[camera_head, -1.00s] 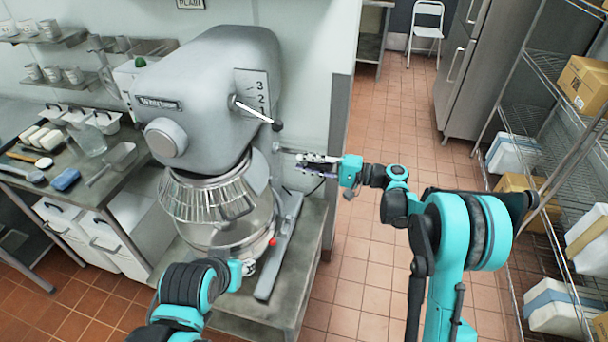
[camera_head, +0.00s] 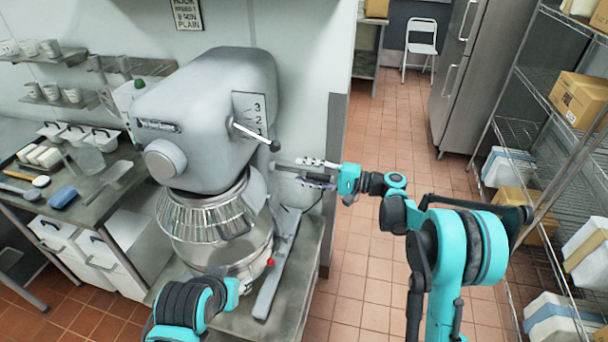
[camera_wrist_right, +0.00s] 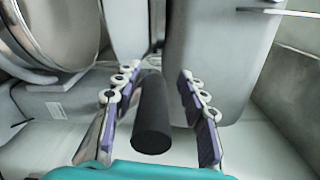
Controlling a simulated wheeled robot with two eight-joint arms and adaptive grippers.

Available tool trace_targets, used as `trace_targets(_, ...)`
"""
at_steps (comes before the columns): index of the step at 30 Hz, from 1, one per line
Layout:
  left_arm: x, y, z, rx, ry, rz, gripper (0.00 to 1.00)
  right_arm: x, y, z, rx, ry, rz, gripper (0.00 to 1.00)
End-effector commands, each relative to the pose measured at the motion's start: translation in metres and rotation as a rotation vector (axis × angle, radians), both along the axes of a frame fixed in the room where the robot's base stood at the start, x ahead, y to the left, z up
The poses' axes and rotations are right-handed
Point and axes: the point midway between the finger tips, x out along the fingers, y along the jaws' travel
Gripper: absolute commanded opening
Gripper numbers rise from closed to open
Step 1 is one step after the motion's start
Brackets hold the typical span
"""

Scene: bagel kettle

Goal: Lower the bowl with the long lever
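The grey mixer (camera_head: 210,110) stands left of centre, with its metal bowl (camera_head: 232,252) under the wire guard. The bowl's side also shows at the upper left of the right wrist view (camera_wrist_right: 68,28). The long lever (camera_head: 284,167) sticks out from the mixer's right side; its black grip fills the middle of the right wrist view (camera_wrist_right: 152,118). My right gripper (camera_head: 305,172) is open, with one finger on each side of the grip and gaps showing on both sides. My left arm is low in front of the bowl; its fingers are not clear.
A shorter lever with a black knob (camera_head: 257,136) sits above, beside the speed numbers. A counter (camera_head: 105,195) with dishes is at the left. A wire shelf (camera_head: 520,130) with boxes is at the right. The tiled floor (camera_head: 385,120) between is clear.

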Motion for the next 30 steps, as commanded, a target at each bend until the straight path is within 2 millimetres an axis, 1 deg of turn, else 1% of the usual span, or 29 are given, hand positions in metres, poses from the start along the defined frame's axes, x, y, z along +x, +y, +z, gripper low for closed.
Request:
trace_targets(8,0.000,0.000,0.000,0.000,0.000,0.000,0.40,-0.001,-0.001,-0.002,-0.002,0.000,0.001,0.40)
trace_targets(11,0.000,0.000,0.000,0.000,0.000,0.000,0.40,-0.002,-0.007,-0.002,-0.003,0.001,0.001,0.40)
trace_targets(14,0.000,0.000,-0.001,0.000,0.000,0.000,0.40,-0.005,-0.023,-0.002,-0.002,0.000,-0.002,0.40)
trace_targets(21,0.000,0.000,-0.001,0.000,0.000,0.000,0.40,-0.014,-0.075,-0.002,-0.002,0.000,-0.004,0.40)
trace_targets(24,0.000,0.000,-0.001,0.000,0.000,0.000,0.40,-0.018,-0.093,-0.002,-0.002,0.000,-0.003,0.40)
trace_targets(27,0.000,0.000,-0.001,0.000,0.000,0.000,0.40,-0.020,-0.107,-0.002,-0.002,0.000,-0.003,0.40)
trace_targets(30,0.000,0.000,-0.001,0.000,0.000,0.000,0.40,-0.022,-0.114,-0.002,-0.002,0.000,0.000,0.40)
